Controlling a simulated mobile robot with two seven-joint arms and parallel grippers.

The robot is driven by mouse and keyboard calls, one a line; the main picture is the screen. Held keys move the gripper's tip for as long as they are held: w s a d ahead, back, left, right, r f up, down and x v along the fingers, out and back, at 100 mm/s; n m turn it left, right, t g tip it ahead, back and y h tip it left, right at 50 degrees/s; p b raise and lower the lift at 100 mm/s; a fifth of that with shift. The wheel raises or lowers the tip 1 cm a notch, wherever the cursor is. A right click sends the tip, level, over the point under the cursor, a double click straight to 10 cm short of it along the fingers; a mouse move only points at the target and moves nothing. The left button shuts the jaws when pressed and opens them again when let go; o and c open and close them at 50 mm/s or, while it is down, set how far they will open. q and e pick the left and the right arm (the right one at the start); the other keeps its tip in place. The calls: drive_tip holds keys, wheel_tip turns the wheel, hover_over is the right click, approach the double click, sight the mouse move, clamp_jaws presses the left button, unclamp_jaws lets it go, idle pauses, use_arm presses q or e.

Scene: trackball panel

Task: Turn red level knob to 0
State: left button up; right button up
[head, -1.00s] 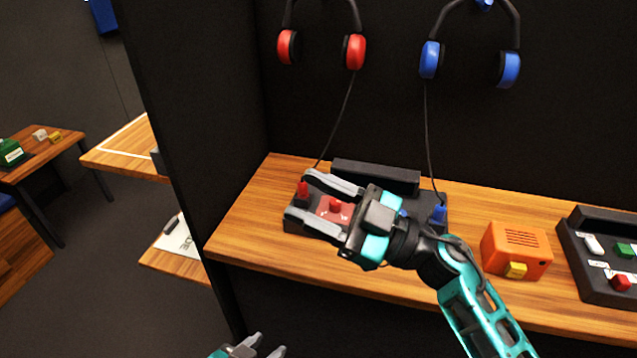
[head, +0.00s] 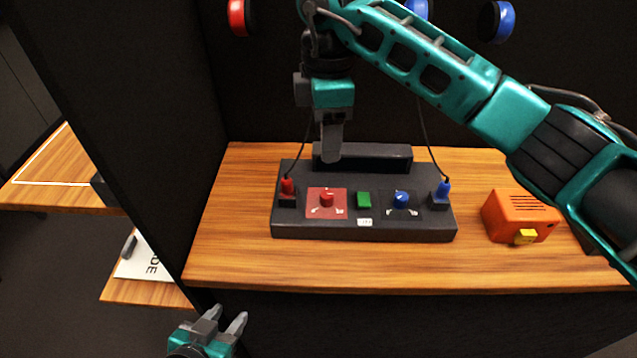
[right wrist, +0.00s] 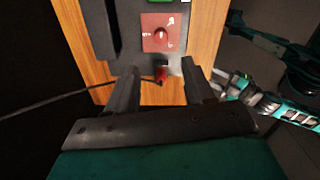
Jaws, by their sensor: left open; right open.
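The red level knob (head: 327,199) sits on a red square plate (head: 316,211) at the left of the black panel (head: 362,236). The knob also shows near the top of the right wrist view (right wrist: 160,35); its exact setting is too small to read. My right gripper (head: 331,155) points down above the back of the panel, apart from the knob. In the right wrist view its open fingers (right wrist: 152,90) frame the red plug (right wrist: 161,75), with nothing visibly gripped. My left gripper (head: 226,320) is open and empty, low in front of the table.
A green button (head: 364,200), a blue knob (head: 401,199) and a blue plug (head: 443,189) are on the panel. An orange box (head: 518,215) stands to the right. A dark partition rises at the left. Table (head: 235,240) left of the panel is clear.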

sight(326, 194)
wheel_tip(326, 194, down, 12)
drive_tip(key=shift+s+f, duration=0.1)
drive_tip(key=shift+f, duration=0.1)
idle(0.4)
clamp_jaws()
